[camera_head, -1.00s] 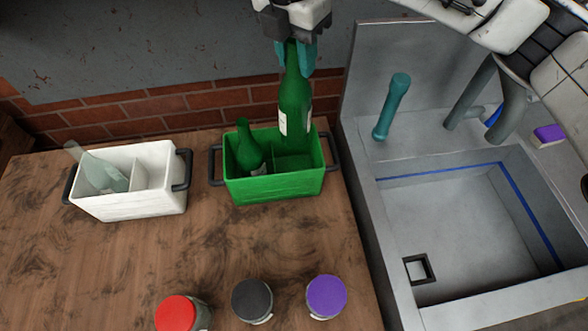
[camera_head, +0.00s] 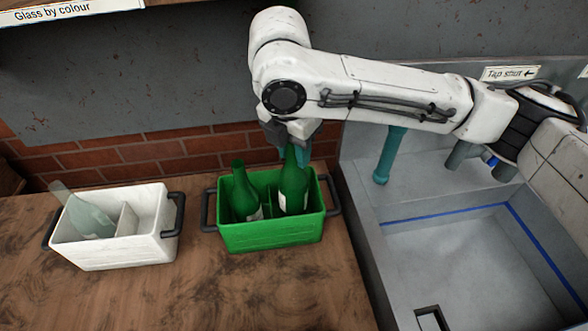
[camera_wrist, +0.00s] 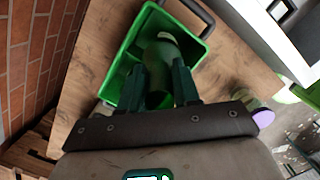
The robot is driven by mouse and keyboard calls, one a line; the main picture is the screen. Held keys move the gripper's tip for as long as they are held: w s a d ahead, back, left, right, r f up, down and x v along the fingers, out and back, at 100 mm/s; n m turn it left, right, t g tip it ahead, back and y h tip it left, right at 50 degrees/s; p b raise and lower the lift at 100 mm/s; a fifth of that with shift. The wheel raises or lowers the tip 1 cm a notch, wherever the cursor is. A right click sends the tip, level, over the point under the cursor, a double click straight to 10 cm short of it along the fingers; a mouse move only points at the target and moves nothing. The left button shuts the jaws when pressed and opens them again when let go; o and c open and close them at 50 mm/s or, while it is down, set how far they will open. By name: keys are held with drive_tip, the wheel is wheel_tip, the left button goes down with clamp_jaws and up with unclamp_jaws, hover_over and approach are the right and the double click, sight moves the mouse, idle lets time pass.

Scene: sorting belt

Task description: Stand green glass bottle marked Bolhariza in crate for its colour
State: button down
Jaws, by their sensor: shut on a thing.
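My gripper (camera_head: 288,150) is above the right half of the green crate (camera_head: 270,238), shut on the neck of a green glass bottle (camera_head: 292,188). The bottle is nearly upright, its lower part inside the crate's right compartment. Its pale label shows partly; the name is not readable. Whether its base touches the crate floor is hidden. A second green bottle (camera_head: 243,195) leans in the left compartment. In the wrist view the held bottle (camera_wrist: 160,75) is between the two fingers, with the green crate (camera_wrist: 125,62) around it.
A white crate (camera_head: 115,255) with a clear bottle (camera_head: 85,217) leaning in it stands to the left on the wooden table (camera_head: 200,295). A grey sink (camera_head: 470,250) is on the right. A brick wall (camera_head: 160,155) runs close behind the crates.

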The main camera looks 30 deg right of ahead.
sight(294, 166)
drive_tip(key=shift+f, duration=2)
drive_tip(key=shift+f, duration=0.2)
drive_tip(key=c, duration=0.8)
unclamp_jaws()
drive_tip(key=shift+r, duration=0.1)
wheel_tip(294, 166, up, 12)
drive_tip(key=a, duration=0.1)
drive_tip(key=shift+s+a, duration=0.3)
drive_tip(key=shift+s, duration=0.15)
drive_tip(key=shift+r, duration=0.1)
